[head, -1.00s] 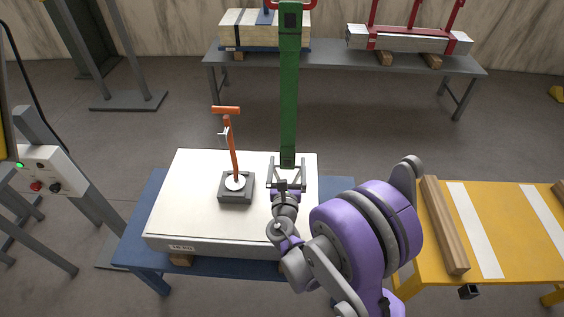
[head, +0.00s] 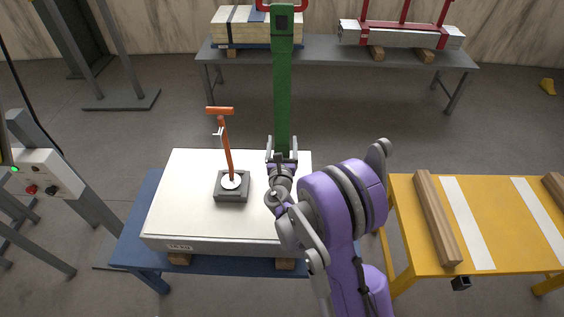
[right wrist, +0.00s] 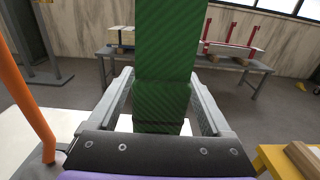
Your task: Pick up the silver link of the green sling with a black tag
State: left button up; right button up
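My right gripper (head: 281,147) is at the sling's lower end, one finger on each side. In the right wrist view the gripper (right wrist: 163,112) is open, its fingers apart around the green webbing. I cannot make out a silver link; the sling's lowest end is hidden by my gripper in the head view. My left gripper is not in view.
The white slab (head: 190,205) rests on a blue table (head: 140,235). On it stands a dark block (head: 232,197) with an upright orange lever (head: 226,145), left of my gripper. A yellow table (head: 400,225) stands right, a grey table (head: 330,58) at the back.

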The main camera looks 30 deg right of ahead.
grip_shut()
dwell(0.4)
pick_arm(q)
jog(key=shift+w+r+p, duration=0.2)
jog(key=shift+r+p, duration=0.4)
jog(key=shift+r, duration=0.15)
pick_arm(e)
notch_tip(320, 180, up, 10)
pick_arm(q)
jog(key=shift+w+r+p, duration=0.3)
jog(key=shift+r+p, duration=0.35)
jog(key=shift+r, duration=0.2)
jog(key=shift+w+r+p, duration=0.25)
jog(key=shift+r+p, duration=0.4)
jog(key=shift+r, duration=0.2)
pick_arm(e)
jog(key=s+a+r, duration=0.3)
jog(key=s+r, duration=0.2)
jog(key=s, duration=0.1)
jog(key=shift+a, duration=0.3)
